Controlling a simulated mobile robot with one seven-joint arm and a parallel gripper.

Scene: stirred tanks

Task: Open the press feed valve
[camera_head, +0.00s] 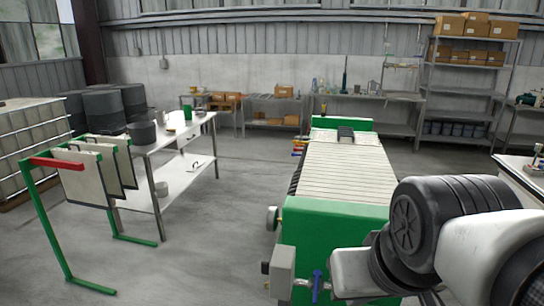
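A filter press with green end frames (330,219) and a long row of pale plates (345,165) stands in the middle. Low at its near end is a valve with a blue lever handle (317,285), on a metal pipe beside a grey box (282,270). The blue handle looks upright. This seems to be the press feed valve, but no label can be read. Links of my arm fill the lower right, just right of the valve, and cover part of the press's near end. My gripper is not in view.
A steel table (172,132) with pots stands to the left. A green rack with hanging cloths (87,178) stands nearer, with a red bar on top. A bench (522,172) is at the right. Grey floor (215,245) is clear between rack and press.

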